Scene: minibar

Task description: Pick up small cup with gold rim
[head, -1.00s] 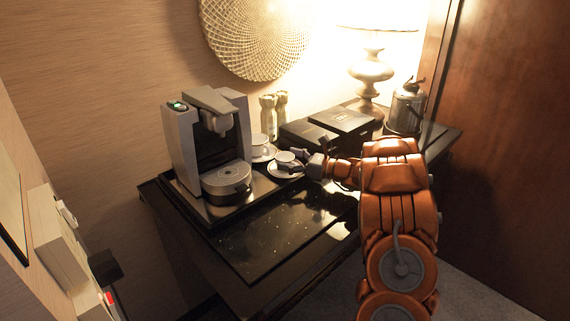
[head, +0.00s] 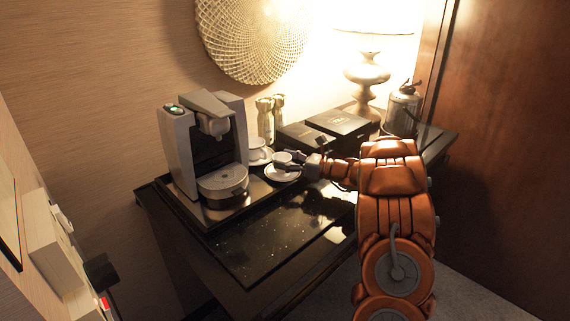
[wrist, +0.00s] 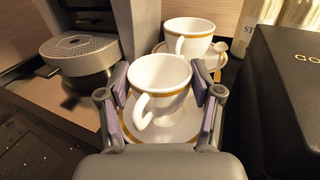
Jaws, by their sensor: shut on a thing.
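A small white cup with a gold rim (wrist: 160,88) sits between the two fingers of my gripper (wrist: 162,105) in the wrist view. The fingers press on both its sides, and its handle faces my wrist camera. Under it is a white saucer with a gold band (wrist: 148,133); I cannot tell whether the cup still touches it. In the head view the held cup (head: 283,158) appears just over its saucer (head: 281,175), with my gripper (head: 297,162) at its right. A second gold-rimmed cup (wrist: 187,38) stands on another saucer behind it.
A coffee machine (head: 205,150) stands left of the cups. Black boxes (head: 340,123) lie to the right, close to my gripper. Two pale bottles (head: 266,120) stand behind. The glossy tray in front (head: 270,240) is clear.

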